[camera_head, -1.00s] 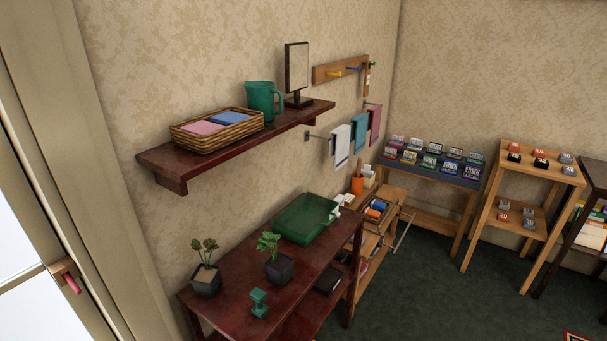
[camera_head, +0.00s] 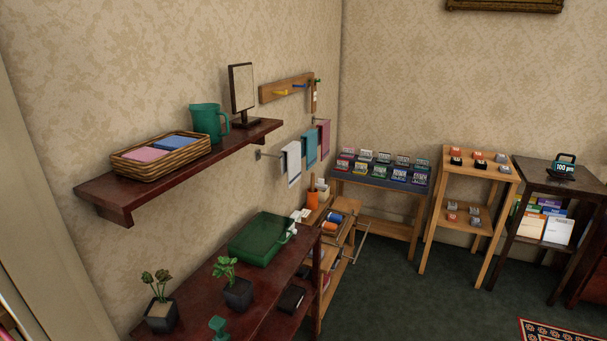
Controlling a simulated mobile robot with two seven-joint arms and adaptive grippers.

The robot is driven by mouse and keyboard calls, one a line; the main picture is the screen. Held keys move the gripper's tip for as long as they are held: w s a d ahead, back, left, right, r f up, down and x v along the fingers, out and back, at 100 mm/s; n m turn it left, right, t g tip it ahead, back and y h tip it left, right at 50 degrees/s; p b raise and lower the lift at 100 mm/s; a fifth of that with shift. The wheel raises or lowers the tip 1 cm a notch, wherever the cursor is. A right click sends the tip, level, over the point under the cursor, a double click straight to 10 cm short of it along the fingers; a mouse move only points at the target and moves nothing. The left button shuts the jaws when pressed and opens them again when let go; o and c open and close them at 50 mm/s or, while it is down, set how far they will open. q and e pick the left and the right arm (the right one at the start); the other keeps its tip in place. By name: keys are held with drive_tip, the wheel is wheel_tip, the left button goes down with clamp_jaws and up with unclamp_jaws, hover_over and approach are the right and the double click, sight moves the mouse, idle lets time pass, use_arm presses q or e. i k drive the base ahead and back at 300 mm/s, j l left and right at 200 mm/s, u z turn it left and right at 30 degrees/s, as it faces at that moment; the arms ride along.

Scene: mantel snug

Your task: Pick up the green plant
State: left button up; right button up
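Two potted plants stand on the dark red-brown table (camera_head: 195,300) at the lower left. The bright green plant (camera_head: 226,270) is in a dark square pot (camera_head: 238,294). To its left, a duller, brownish-green plant (camera_head: 157,286) stands in another dark pot (camera_head: 161,317). Both plants are upright. Neither of my grippers shows in the view.
A green tray (camera_head: 258,240) sits behind the bright green plant, and a small green object (camera_head: 218,327) stands in front. A wall shelf (camera_head: 115,192) with a basket (camera_head: 160,155) and a teal jug (camera_head: 208,122) overhangs the table's back. The dark green floor (camera_head: 400,300) at right is open.

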sight(238, 293)
drive_tip(key=u, duration=0.35)
drive_tip(key=i+l+u, duration=0.15)
drive_tip(key=l+u, duration=0.15)
drive_tip(key=u, duration=0.2)
drive_tip(key=i+l+u, duration=0.1)
drive_tip(key=l+u, duration=0.4)
drive_tip(key=i+l+u, duration=0.1)
drive_tip(key=l+u, duration=0.2)
drive_tip(key=l, duration=0.55)
